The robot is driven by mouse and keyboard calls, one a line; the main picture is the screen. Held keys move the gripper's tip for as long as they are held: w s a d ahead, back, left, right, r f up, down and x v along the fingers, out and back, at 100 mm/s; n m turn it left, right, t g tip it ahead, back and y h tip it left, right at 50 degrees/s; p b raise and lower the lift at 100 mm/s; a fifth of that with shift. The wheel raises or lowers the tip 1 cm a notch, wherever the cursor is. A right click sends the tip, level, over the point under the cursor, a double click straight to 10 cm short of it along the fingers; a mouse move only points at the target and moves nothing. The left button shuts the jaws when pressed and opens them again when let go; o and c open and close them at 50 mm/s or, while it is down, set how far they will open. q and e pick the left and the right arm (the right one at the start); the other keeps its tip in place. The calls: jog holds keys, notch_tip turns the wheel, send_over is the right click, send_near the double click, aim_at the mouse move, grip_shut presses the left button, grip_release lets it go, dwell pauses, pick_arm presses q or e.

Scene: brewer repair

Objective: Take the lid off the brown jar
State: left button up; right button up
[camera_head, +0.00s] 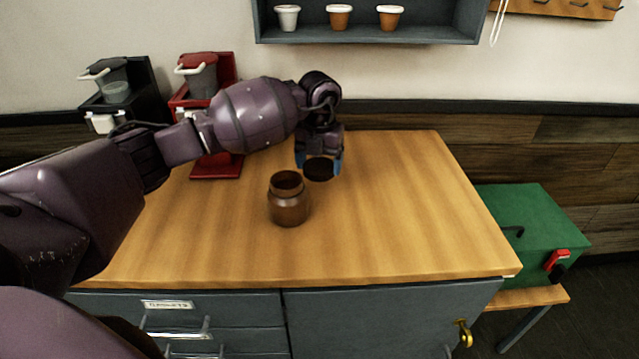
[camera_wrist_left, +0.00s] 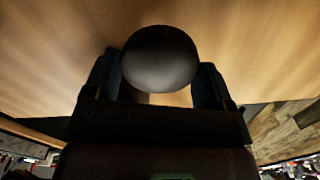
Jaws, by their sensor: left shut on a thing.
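The brown jar (camera_head: 289,206) stands upright on the wooden counter, and its mouth is open with no lid on it. My left gripper (camera_head: 319,168) is just behind and to the right of the jar's mouth, apart from it. It is shut on the dark brown lid (camera_head: 318,171), held above the counter. In the left wrist view the round lid (camera_wrist_left: 160,58) sits between the two fingers. It hides most of what lies behind it. My right gripper is not in view.
The wooden counter (camera_head: 400,220) is clear to the right of the jar. A red brewer (camera_head: 226,70) and a black brewer (camera_head: 145,82) stand at the back left. A wall shelf (camera_head: 430,35) holds several small cups. A green toolbox (camera_head: 535,225) sits on a lower bench at right.

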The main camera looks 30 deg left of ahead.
aim_at(319, 193)
pick_arm(q)
jog(key=shift+f+b, duration=0.3)
jog(key=shift+f, duration=2.75)
jog(key=shift+f, duration=0.1)
jog(key=o, duration=1)
jog(key=shift+c, duration=0.2)
notch_tip(319, 193, up, 12)
jog(key=shift+r+p, duration=0.1)
jog(key=shift+p, duration=0.45)
